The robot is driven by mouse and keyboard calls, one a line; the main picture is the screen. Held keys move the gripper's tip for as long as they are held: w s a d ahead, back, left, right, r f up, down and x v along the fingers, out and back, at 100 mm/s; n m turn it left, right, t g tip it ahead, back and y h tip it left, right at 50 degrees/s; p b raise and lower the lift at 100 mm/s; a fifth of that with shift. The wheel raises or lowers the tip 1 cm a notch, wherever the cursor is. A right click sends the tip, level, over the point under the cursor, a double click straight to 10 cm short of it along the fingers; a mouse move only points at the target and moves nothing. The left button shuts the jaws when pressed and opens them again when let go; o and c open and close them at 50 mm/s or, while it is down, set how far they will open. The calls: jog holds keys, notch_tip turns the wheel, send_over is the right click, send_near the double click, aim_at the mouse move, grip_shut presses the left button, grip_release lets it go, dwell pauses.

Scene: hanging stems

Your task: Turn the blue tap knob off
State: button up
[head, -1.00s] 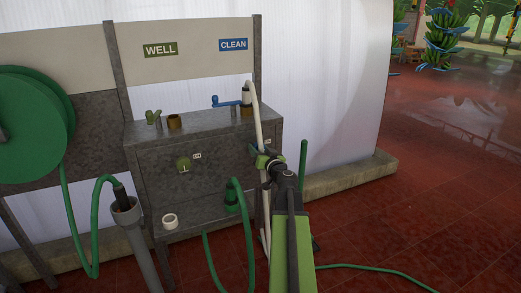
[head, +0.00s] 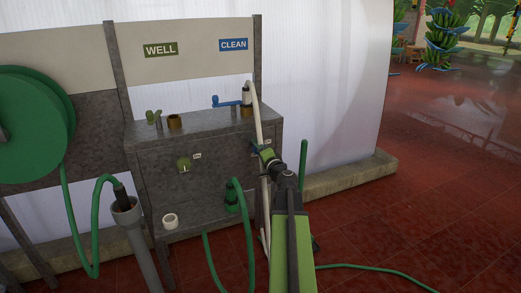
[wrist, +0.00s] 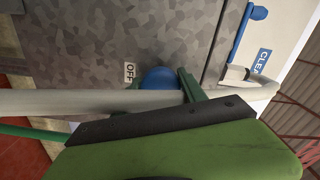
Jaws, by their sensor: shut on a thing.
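The blue tap knob (wrist: 160,78) shows as a rounded blue cap against the grey speckled panel in the wrist view, beside a small OFF label (wrist: 130,72). My gripper (head: 261,151) is at the right part of the panel front, shut on the knob. A pale hose crosses in front and covers the knob's lower part. In the head view my gripper mostly hides the knob.
The pale hose (head: 258,117) hangs from the outlet under the CLEAN sign (head: 233,44), close beside my gripper. A green knob (head: 184,164) is on the panel's left. A blue lever (head: 228,103) is on top. A white roll (head: 170,220) sits on the lower shelf.

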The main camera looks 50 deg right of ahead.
jog(key=shift+s+d+m, duration=0.15)
jog(key=shift+m, duration=1.95)
jog(key=o, duration=1.3)
jog(key=shift+o, duration=0.2)
